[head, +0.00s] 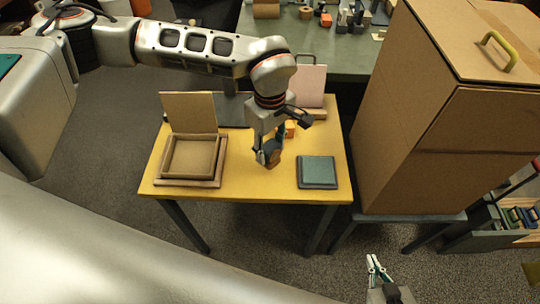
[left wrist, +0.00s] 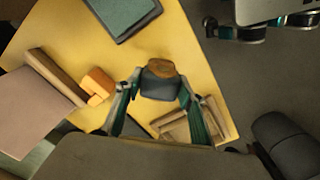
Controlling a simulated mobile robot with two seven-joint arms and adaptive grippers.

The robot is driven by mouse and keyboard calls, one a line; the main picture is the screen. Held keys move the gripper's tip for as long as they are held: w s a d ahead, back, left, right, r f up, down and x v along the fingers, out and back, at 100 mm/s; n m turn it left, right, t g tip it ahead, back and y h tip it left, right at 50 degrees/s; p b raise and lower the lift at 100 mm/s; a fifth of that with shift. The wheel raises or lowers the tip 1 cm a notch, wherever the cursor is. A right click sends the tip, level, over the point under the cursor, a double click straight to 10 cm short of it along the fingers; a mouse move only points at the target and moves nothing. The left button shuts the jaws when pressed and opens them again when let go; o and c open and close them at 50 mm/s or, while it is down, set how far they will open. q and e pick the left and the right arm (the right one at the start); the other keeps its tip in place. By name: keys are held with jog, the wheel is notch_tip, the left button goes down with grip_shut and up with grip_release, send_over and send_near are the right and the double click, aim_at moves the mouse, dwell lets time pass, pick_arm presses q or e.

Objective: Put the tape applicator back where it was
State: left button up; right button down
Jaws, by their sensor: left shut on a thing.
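The tape applicator (left wrist: 160,84), a dark grey body with a rounded brown part, is between the fingers of my left gripper (left wrist: 157,98). In the head view my left gripper (head: 267,153) points down over the middle of the yellow table (head: 240,180), shut on the applicator (head: 274,157). I cannot tell whether the applicator touches the table. My right gripper (head: 374,262) is low in front of the table, away from everything on it; its finger gap is too small to read.
An open wooden box (head: 176,183) stands left on the table and a teal pad (head: 317,172) right. An orange block (left wrist: 98,84) and a pink panel (head: 309,84) are behind the gripper. A large cardboard box (head: 410,130) stands close right. The table front centre is clear.

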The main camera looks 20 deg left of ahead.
aim_at(270, 157)
pick_arm(q)
jog(key=shift+f, duration=1.9)
jog(key=shift+f, duration=0.2)
jog(key=o, duration=1)
jog(key=shift+r, duration=0.1)
jog(key=shift+r, duration=0.25)
notch_tip(270, 157, up, 10)
jog(key=shift+r, duration=0.9)
